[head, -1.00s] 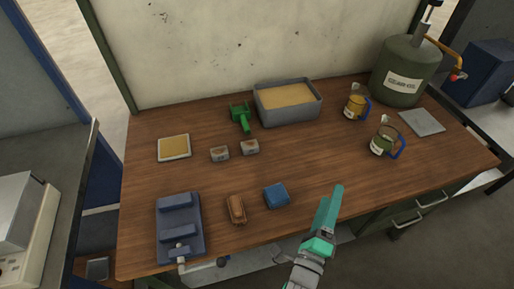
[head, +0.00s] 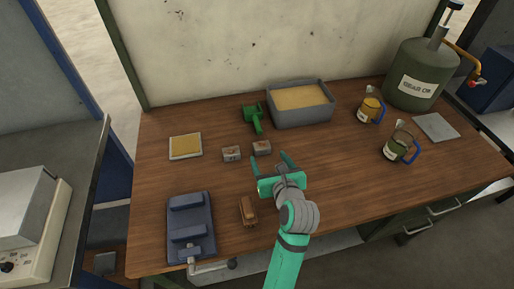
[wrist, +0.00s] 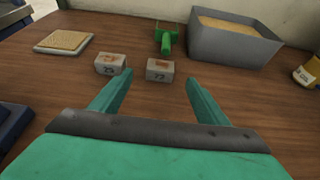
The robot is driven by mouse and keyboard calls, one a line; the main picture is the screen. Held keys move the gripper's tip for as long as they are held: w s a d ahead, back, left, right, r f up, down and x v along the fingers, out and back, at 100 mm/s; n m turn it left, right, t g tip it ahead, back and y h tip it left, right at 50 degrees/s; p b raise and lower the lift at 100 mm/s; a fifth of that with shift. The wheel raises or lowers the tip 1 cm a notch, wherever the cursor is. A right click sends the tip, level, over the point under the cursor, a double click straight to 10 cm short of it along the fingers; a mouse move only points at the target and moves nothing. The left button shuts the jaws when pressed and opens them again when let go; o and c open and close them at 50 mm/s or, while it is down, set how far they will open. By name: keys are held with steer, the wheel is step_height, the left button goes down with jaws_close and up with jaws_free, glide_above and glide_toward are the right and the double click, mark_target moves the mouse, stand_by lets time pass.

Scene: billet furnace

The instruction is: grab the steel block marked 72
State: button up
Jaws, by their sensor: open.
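Two small grey steel blocks with brownish tops stand side by side on the wooden bench. The right block (head: 262,147) has a mark that looks like 72 in the wrist view (wrist: 160,70). The left block (head: 231,154) carries another mark, hard to read, and also shows in the wrist view (wrist: 110,64). My gripper (head: 269,160) is open and empty, its fingers pointing toward the right block. In the wrist view the right block appears between the fingertips, beyond them and apart from them.
Behind the blocks are a green tool (head: 254,118) and a grey sand-filled tray (head: 302,115). A yellow-topped pad (head: 185,145) lies left. A blue vise-like fixture (head: 188,225) and a brown brush-like item (head: 248,211) are in front. Jugs (head: 370,107) (head: 398,146) stand right.

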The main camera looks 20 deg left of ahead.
mark_target(261, 144)
steer(key=x, duration=0.9)
steer(key=shift+w+r, duration=0.1)
steer(key=shift+d, duration=0.25)
steer(key=shift+c, duration=0.9)
steer(key=shift+s+a, duration=0.25)
steer(key=shift+a, duration=0.05)
steer(key=c, duration=1.5)
steer(key=shift+d+r, duration=0.1)
steer(key=shift+r, duration=0.05)
